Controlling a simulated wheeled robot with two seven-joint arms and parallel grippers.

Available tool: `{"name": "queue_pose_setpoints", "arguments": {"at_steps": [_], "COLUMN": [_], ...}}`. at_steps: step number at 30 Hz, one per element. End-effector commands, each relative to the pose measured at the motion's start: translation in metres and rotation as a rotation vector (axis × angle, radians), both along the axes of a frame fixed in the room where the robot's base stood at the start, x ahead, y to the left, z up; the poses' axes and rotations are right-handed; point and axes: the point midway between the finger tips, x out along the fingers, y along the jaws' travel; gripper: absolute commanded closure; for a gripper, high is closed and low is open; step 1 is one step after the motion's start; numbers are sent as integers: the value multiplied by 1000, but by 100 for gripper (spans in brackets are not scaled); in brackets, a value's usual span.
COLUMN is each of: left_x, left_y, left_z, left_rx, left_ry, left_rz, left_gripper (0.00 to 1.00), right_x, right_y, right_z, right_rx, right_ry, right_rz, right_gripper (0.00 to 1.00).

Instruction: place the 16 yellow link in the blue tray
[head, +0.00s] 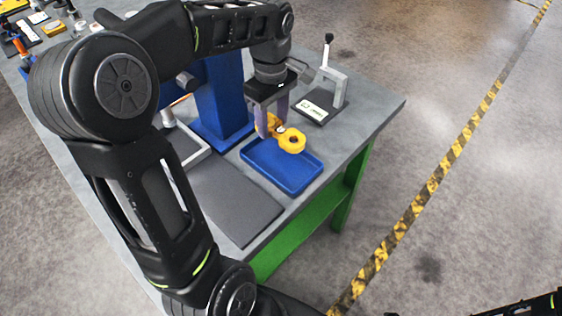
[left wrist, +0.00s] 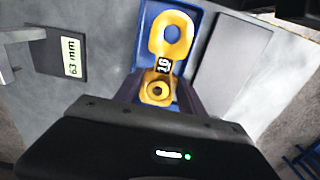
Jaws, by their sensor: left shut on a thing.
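The yellow link (head: 291,141) has a large ring at one end and a smaller ring at the other. In the left wrist view the link (left wrist: 171,38) carries a black label reading 16. My left gripper (head: 271,124) is shut on its smaller end, and the large ring sticks out of the jaws. The blue tray (head: 302,184) lies on the table below the link; its wall also shows in the left wrist view (left wrist: 146,14). I cannot tell whether the link touches the tray floor. The right gripper is not in view.
A grey mat (head: 236,203) lies left of the tray. A gauge stand with a lever (head: 335,85) and a label plate (left wrist: 68,57) reading 63 mm stands behind it. A blue column (head: 218,100) rises behind the tray. Small parts crowd the table's far left end.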

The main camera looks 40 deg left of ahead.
Motion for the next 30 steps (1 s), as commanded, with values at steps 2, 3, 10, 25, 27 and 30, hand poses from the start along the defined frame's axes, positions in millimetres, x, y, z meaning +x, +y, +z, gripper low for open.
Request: {"name": "queue_pose_setpoints", "arguments": {"at_steps": [2,3,10,25,27,30], "left_x": [1,1,0,1,1,1], "left_y": [0,0,0,0,0,0], "left_z": [1,1,-22,-62,-62,-68], "left_rx": [0,0,0,1,1,0], "left_ry": [-2,-2,2,-2,-2,1], "left_rz": [-1,-2,-3,-3,-3,-4], "left_gripper": [100,100,100,100,100,100], "right_x": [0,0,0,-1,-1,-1], "right_y": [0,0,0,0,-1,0], "right_z": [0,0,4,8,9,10], "right_rx": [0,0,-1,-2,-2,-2], "right_ry": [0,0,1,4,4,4], "right_rz": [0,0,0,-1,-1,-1], "right_gripper": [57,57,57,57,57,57]}}
